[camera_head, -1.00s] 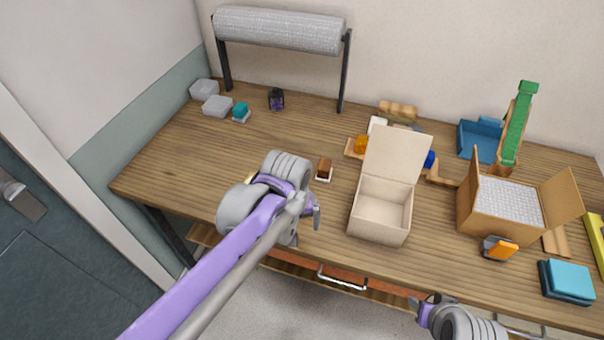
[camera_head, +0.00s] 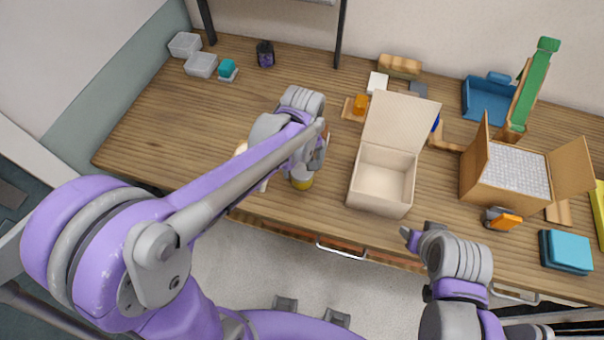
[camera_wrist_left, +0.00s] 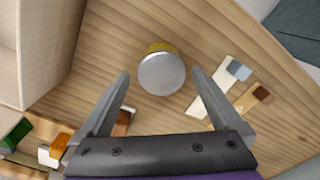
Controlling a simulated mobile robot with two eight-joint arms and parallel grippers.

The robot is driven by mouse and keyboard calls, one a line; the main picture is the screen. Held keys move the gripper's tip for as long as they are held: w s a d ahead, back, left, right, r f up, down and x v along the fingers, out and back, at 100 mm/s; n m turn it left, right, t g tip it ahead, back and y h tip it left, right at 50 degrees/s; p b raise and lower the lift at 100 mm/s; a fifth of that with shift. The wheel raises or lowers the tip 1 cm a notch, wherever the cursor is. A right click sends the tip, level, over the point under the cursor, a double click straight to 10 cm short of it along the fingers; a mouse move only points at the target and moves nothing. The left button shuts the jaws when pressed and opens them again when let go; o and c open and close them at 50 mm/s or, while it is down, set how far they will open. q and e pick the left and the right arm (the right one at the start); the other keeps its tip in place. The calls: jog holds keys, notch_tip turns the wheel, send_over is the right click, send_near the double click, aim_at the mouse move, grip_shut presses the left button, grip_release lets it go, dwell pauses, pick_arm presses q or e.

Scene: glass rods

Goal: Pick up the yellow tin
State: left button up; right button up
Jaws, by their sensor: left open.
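The yellow tin (camera_head: 302,180) stands near the front edge of the wooden table, left of the open cream box. It has a pale silvery lid and a yellow side; part of it is hidden by my left arm. In the left wrist view the tin (camera_wrist_left: 162,73) shows from above, just beyond and between the two fingertips. My left gripper (camera_wrist_left: 160,76) is open and empty there, with a finger to either side of the tin, not visibly touching it. My right gripper (camera_head: 409,238) is in front of the table edge; its jaws are too small to read.
The open cream box (camera_head: 382,187) stands close to the right of the tin. A cardboard box (camera_head: 500,193) with its flaps open is further right. In the wrist view, small flat blocks (camera_wrist_left: 212,97) lie beside the right finger. The table's left part is mostly clear.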

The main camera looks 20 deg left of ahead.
aim_at(302, 170)
pick_arm(q)
notch_tip(302, 170, down, 4)
jog(key=shift+f, duration=0.15)
jog(key=shift+s, duration=0.1)
jog(key=shift+c, duration=0.3)
jog(key=c, duration=1.3)
jog(key=shift+c, duration=0.2)
jog(key=shift+r, duration=0.2)
